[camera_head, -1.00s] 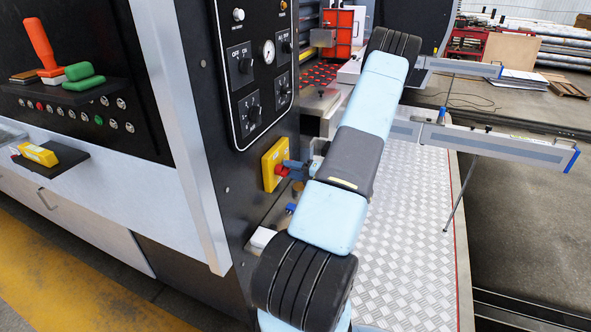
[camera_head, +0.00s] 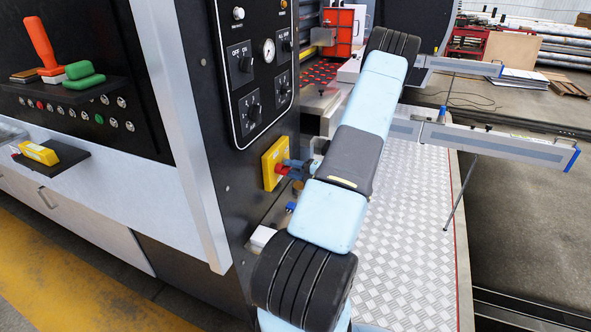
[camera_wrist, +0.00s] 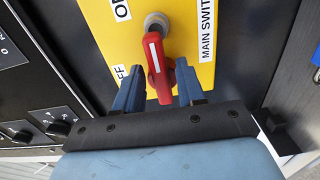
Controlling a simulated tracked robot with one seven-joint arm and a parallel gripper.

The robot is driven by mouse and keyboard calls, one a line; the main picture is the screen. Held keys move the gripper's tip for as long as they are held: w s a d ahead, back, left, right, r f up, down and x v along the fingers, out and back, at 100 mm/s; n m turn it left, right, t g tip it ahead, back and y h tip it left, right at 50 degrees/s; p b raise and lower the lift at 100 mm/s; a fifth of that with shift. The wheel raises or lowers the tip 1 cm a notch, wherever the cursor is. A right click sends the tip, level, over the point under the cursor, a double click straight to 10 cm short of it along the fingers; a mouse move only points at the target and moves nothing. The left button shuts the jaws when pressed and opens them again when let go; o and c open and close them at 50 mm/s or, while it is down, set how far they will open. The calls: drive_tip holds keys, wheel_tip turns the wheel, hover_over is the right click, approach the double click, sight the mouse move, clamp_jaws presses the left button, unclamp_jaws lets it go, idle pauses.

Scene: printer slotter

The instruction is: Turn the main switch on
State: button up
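The main switch is a red handle (camera_wrist: 158,68) with a white stripe on a grey round hub, mounted on a yellow plate (camera_wrist: 212,62). In the wrist view the handle hangs down from the hub, and its free end lies between my fingers. Labels reading ON, OFF and MAIN SWITCH are partly cut off or covered. My gripper (camera_wrist: 158,92) is open, with one blue finger on each side of the handle; I cannot tell whether either touches it. In the head view the yellow plate (camera_head: 271,164) is on the black panel, and my gripper (camera_head: 292,166) partly hides the red handle.
The black control panel (camera_head: 254,80) with knobs and a gauge is above the switch. A grey metal post (camera_head: 185,140) stands to its left. The metal tread-plate walkway (camera_head: 400,220) lies to the right beneath my arm.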

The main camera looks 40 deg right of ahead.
drive_tip(key=v, duration=1.3)
drive_tip(key=shift+s, duration=0.4)
drive_tip(key=shift+s+d+f, duration=0.1)
drive_tip(key=shift+d, duration=0.05)
